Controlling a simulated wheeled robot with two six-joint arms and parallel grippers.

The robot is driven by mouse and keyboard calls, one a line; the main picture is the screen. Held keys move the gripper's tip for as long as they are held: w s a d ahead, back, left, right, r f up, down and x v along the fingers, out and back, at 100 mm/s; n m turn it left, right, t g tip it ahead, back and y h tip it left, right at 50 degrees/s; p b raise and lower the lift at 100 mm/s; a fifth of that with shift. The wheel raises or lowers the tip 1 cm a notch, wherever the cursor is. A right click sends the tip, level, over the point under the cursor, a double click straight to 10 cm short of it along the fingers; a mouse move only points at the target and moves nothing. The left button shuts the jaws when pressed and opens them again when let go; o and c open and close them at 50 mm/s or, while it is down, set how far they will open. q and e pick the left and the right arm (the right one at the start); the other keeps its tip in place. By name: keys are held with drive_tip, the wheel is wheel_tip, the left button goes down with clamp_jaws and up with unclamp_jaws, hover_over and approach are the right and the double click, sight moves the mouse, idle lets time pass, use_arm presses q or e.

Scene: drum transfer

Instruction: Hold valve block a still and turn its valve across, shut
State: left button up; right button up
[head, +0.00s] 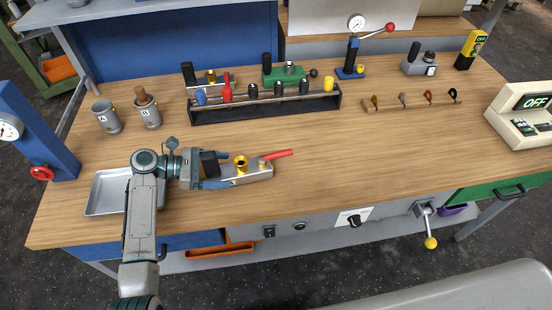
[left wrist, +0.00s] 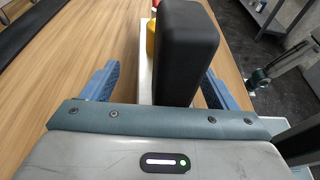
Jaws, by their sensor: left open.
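A metal valve block (head: 252,175) stands on the bench with a black upright grip (head: 210,163), a brass fitting (head: 240,162) and a red lever (head: 278,154). I cannot read a letter on it. The lever points right, roughly along the block's length. My left gripper (head: 220,169) is open, with its blue fingers either side of the black grip. In the left wrist view the black grip (left wrist: 185,50) stands between the fingers (left wrist: 160,75), with a gap visible on each side. My right gripper is not in view.
A grey tray (head: 107,193) lies left of the block, partly behind my left arm. Two cups (head: 106,117) stand behind it. A black rack (head: 263,108) with several tools and other valve blocks (head: 285,74) stand at the back.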

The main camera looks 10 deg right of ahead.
sight(231, 170)
use_arm(q)
drive_tip(key=shift+p+x, duration=0.75)
drive_tip(key=shift+x, duration=0.45)
drive_tip(key=shift+d+f, duration=0.1)
drive_tip(key=shift+d, duration=0.55)
drive_tip(key=shift+d+f, duration=0.2)
drive_tip(key=shift+d, duration=0.15)
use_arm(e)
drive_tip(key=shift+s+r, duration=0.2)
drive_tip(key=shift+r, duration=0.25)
use_arm(q)
drive_tip(key=c, duration=0.9)
drive_tip(key=shift+c, duration=0.2)
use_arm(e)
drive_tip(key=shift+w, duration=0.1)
